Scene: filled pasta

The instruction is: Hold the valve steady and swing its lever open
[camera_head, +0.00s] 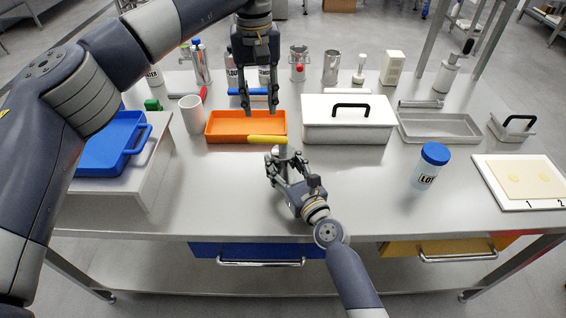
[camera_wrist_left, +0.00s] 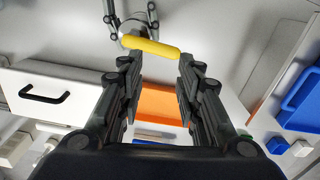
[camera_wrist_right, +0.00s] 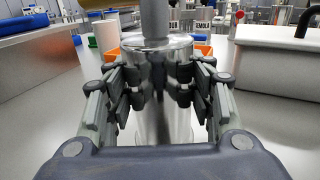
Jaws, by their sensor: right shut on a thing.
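The valve is a shiny metal cylinder (camera_wrist_right: 165,75) standing upright on the table, with a grey stem and a yellow lever (camera_head: 267,139) on top. In the head view the lever points left from the stem. My right gripper (camera_head: 277,172) is shut around the valve body from the front; its fingers also show on both sides of it in the right wrist view (camera_wrist_right: 165,88). My left gripper (camera_head: 259,110) is open and empty, pointing down above the orange tray, behind the lever. In the left wrist view the yellow lever (camera_wrist_left: 150,46) lies beyond the open fingers, apart from them.
An orange tray (camera_head: 210,126) lies behind the valve. A white lidded box (camera_head: 348,134) stands right of it, a white cup (camera_head: 192,115) left. A blue-lidded jar (camera_head: 430,166) and a numbered board (camera_head: 490,187) are at right. The table front between valve and jar is clear.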

